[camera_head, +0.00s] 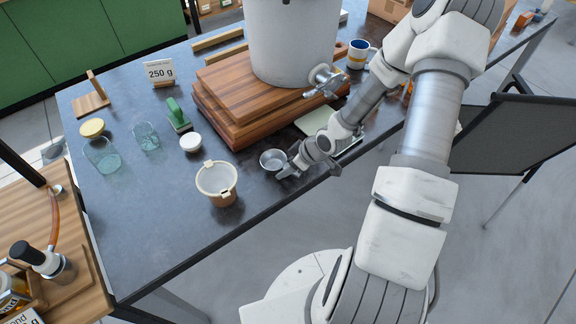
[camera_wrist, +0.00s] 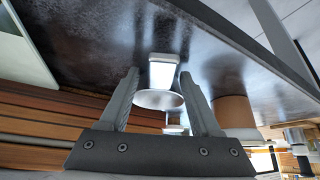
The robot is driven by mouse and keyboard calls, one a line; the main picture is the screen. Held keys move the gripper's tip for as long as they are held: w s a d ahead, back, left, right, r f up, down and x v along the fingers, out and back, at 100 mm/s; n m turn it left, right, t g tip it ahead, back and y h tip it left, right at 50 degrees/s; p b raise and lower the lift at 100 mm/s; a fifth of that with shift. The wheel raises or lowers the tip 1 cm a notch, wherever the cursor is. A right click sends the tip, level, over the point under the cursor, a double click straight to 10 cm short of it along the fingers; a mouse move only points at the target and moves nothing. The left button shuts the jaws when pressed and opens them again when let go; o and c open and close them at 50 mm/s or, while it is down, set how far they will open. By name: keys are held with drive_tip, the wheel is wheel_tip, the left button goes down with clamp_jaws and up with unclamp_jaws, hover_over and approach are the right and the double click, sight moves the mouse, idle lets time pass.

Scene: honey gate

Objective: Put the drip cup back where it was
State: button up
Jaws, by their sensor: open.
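The drip cup, a small silvery metal cup (camera_head: 272,159), stands upright on the dark table near its front edge. In the wrist view, which looks upside down, the cup (camera_wrist: 164,72) shows between my two fingers with a gap on each side. My gripper (camera_head: 284,169) is open, low over the table beside the cup in the head view. The grey tank (camera_head: 292,40) with a metal tap (camera_head: 325,83) stands on stacked wooden boards (camera_head: 232,112). A pale flat plate (camera_head: 312,121) lies below the tap, partly hidden by my arm.
A tan tub (camera_head: 217,185) with a pale inside stands left of the cup. A white-topped jar (camera_head: 190,143), a green-handled item (camera_head: 178,115), glass jars (camera_head: 102,155) and a 250 g sign (camera_head: 160,72) stand farther left. A mug (camera_head: 358,54) is behind my arm.

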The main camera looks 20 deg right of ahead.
drive_tip(key=shift+r, duration=0.25)
drive_tip(key=p+v, duration=0.5)
drive_tip(key=v, duration=0.7)
drive_tip(key=shift+p, duration=0.3)
drive_tip(key=shift+w, duration=0.1)
